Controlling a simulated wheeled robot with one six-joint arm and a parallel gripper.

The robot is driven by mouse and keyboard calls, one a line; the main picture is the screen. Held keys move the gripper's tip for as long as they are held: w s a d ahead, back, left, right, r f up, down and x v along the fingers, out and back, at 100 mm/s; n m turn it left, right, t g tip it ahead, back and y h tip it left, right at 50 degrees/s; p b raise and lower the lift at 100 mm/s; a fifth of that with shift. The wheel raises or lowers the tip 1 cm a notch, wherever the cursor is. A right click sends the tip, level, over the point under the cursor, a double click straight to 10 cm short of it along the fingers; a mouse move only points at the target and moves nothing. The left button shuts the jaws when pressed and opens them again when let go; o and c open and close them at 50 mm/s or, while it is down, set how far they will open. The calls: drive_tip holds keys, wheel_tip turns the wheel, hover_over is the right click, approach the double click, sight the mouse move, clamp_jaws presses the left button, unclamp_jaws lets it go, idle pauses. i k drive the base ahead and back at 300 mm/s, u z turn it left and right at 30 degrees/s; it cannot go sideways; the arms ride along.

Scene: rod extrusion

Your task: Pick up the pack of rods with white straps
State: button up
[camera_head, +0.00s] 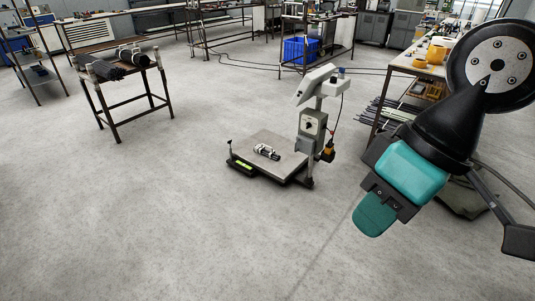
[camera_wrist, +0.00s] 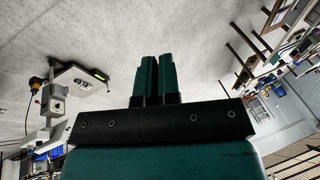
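A small dark pack with white bands (camera_head: 266,152) lies on the plate of a floor scale (camera_head: 274,147) in the middle of the head view. On a rusty-legged table (camera_head: 112,45) at the left lie a dark bundle of rods (camera_head: 106,69) and another bundle with pale bands (camera_head: 132,54). Strap details are too small to be sure of. My gripper (camera_head: 370,220) hangs in the air at the right, apart from all packs. In the wrist view its teal fingers (camera_wrist: 158,62) are together, with nothing seen between them.
The scale's column and display (camera_head: 317,85) rise behind its plate. A workbench (camera_head: 415,65) with rods on its lower shelf stands at the right. A blue crate (camera_head: 299,50) sits on a rack at the back. The floor in front is clear; cables cross it further back.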

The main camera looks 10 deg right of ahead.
sight(260, 148)
drive_tip(key=u, duration=0.2)
drive_tip(key=i, duration=1.3)
drive_tip(key=u, duration=0.35)
drive_tip(key=i, duration=2.35)
drive_tip(key=z, duration=0.2)
drive_tip(key=i, duration=1.1)
drive_tip(key=z, duration=0.2)
